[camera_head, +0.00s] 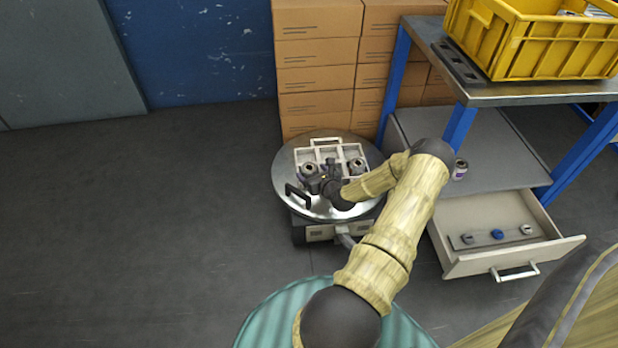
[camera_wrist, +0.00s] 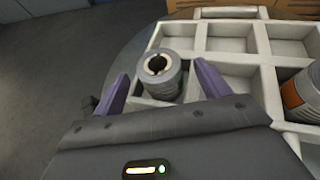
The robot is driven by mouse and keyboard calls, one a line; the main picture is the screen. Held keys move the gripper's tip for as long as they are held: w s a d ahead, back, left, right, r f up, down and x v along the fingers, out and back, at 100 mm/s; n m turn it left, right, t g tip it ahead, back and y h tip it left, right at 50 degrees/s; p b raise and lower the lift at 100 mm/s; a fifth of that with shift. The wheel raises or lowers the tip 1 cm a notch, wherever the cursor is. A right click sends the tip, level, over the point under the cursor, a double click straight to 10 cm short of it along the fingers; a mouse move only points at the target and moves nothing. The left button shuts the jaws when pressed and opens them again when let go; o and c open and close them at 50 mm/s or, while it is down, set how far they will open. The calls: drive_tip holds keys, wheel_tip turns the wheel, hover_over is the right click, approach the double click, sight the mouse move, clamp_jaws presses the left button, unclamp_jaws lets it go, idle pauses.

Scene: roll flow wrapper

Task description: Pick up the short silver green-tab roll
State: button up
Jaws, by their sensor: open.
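A short silver roll (camera_wrist: 160,76) with a dark centre hole stands upright in a compartment of the white divided tray (camera_wrist: 232,54). No green tab shows on the side I see. My gripper (camera_wrist: 161,82) is open, with one purple finger on each side of this roll; I cannot tell if they touch it. In the head view my gripper (camera_head: 327,182) is at the tray's left part, and a grey roll (camera_head: 310,168) shows there. Another silver roll (camera_wrist: 309,92) with an orange tab stands in a right compartment; a grey roll (camera_head: 357,165) shows on that side in the head view.
The tray rests on a round metal turntable (camera_head: 290,183) with a black handle (camera_head: 296,194). Cardboard boxes (camera_head: 316,75) stand behind. To the right are a blue-legged bench with a yellow crate (camera_head: 545,50) and an open drawer (camera_head: 480,262). The floor at left is clear.

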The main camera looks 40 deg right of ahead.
sight(311, 171)
drive_tip(key=shift+w+d+f, duration=0.1)
drive_tip(key=shift+w+f, duration=0.2)
drive_tip(key=shift+w, duration=0.3)
drive_tip(key=c, duration=1.1)
drive_tip(key=shift+r, duration=0.1)
drive_tip(key=shift+c, duration=0.2)
wheel_tip(311, 171, up, 10)
drive_tip(key=p, duration=0.5)
drive_tip(key=shift+p, duration=0.3)
